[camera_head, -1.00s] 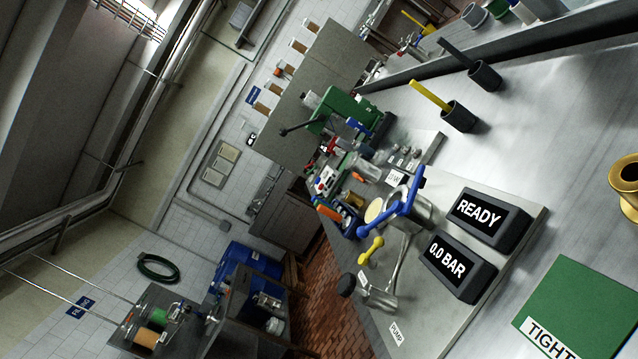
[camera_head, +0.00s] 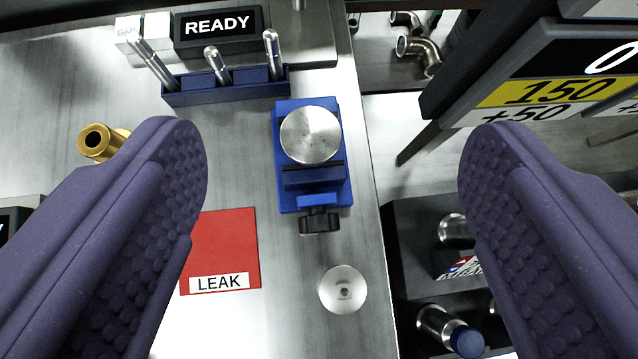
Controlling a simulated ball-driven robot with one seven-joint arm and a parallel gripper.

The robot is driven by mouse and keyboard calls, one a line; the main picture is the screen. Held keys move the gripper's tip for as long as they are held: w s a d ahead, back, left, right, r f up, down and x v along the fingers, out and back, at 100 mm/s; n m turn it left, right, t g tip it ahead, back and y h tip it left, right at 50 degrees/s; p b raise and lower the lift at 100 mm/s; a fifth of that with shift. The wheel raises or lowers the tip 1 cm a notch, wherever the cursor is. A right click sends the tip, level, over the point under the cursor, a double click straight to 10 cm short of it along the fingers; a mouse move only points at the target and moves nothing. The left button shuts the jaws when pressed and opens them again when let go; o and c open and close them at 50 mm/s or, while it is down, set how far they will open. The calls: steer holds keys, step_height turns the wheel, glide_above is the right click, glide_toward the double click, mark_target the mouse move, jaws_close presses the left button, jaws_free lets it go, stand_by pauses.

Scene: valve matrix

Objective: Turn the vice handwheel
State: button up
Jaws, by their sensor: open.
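The blue vice (camera_head: 311,183) stands on the steel bench near its right edge, seen from above. A round silver metal piece (camera_head: 310,135) sits at its top. The black handwheel (camera_head: 320,220) is at the vice's near end, toward the bottom of the picture. My gripper (camera_head: 335,150) shows as two purple, studded fingers spread wide, one at each side of the picture. It is open with nothing between the fingertips. The vice and handwheel lie beyond the fingers, in the gap between them, and appear untouched.
A red LEAK card (camera_head: 222,245) and a silver disc (camera_head: 342,289) lie near the vice. A blue rack (camera_head: 225,84) of metal pins stands behind left. A brass fitting (camera_head: 100,142) is at left. Right of the bench edge are a dark display stand (camera_head: 540,75) and cylinders in a dark holder.

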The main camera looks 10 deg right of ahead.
step_height(320, 180, down, 15)
steer(key=n+g+p, duration=0.1)
steer(key=g+p, duration=0.3)
steer(key=p, duration=0.2)
steer(key=g+p, duration=0.2)
glide_above(319, 229)
steer(key=s, duration=0.3)
step_height(319, 229, down, 8)
steer(key=b+x, duration=0.3)
steer(key=x, duration=0.4)
steer(key=shift+w+f, duration=0.15)
steer(key=shift+w, duration=0.05)
steer(key=c, duration=1.1)
